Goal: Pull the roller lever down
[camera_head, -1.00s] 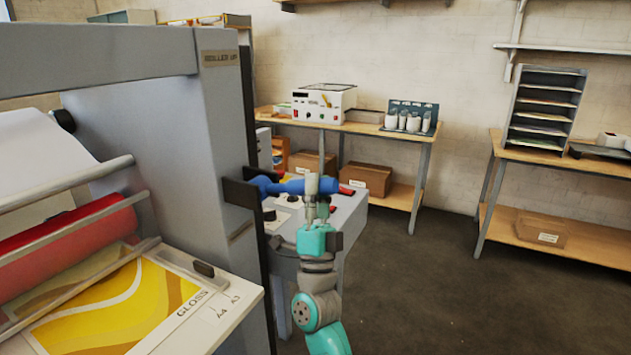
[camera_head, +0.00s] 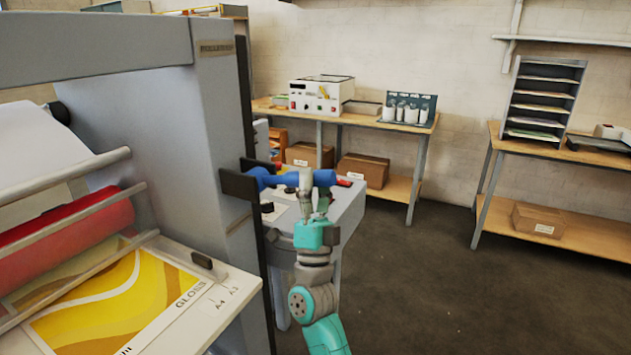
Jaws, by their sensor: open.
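The roller lever (camera_head: 264,179) is a blue bar sticking out to the right from a dark bracket on the side of the grey laminator (camera_head: 160,125). It lies about level. My gripper (camera_head: 306,182) points up at the bar's outer half, with its fingers in front of or around it. The jaws are open. The fingers hide part of the bar, and I cannot tell whether they touch it.
A pale side cabinet (camera_head: 345,212) stands close behind my gripper. A red roller (camera_head: 65,232) and a yellow gloss sheet (camera_head: 110,300) are at left. A wooden bench (camera_head: 365,121) stands against the wall. The floor at right is clear.

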